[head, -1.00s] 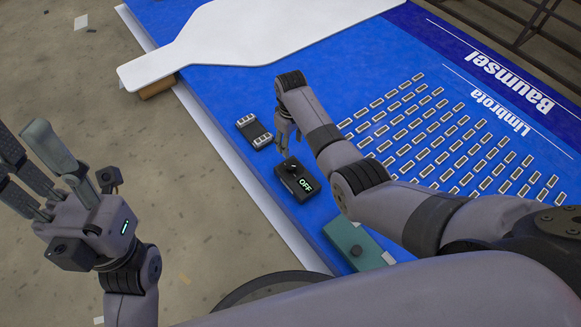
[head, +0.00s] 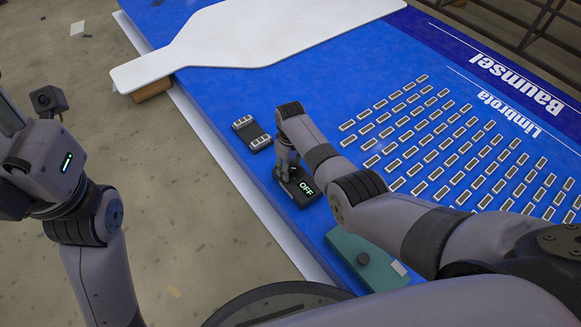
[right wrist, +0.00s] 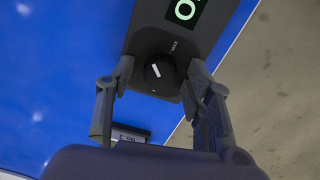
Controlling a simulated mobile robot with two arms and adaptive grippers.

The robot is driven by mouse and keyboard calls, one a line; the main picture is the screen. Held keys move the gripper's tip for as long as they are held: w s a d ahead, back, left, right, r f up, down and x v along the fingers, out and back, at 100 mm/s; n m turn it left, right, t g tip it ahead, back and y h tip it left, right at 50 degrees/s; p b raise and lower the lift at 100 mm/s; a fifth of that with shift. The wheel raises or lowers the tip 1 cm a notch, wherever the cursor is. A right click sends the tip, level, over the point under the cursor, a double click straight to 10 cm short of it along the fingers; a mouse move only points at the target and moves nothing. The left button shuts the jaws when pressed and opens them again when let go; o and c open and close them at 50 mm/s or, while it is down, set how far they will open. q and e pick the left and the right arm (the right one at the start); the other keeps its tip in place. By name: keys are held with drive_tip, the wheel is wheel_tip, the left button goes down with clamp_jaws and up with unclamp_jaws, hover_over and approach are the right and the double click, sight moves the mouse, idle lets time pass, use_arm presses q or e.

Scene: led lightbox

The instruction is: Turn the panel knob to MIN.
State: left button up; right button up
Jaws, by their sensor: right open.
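The panel knob (right wrist: 157,72) is a round black knob with a white pointer line, on a dark control box (right wrist: 148,35) whose lit display reads OFF. In the head view the box (head: 304,192) lies on the blue panel, and my right gripper (head: 285,173) hides its knob. In the right wrist view my right gripper (right wrist: 158,88) is open, with one finger on each side of the knob. I cannot tell whether the fingers touch it. My left gripper (head: 15,130) is at the left edge of the head view, away from the panel, its fingers mostly cut off.
A second dark box (head: 252,133) with light terminals lies just behind the control box. A white bottle-shaped board (head: 250,40) covers the far end of the blue panel (head: 330,88). Rows of small LED modules fill the right.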

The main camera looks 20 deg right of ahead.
clamp_jaws()
idle(0.6)
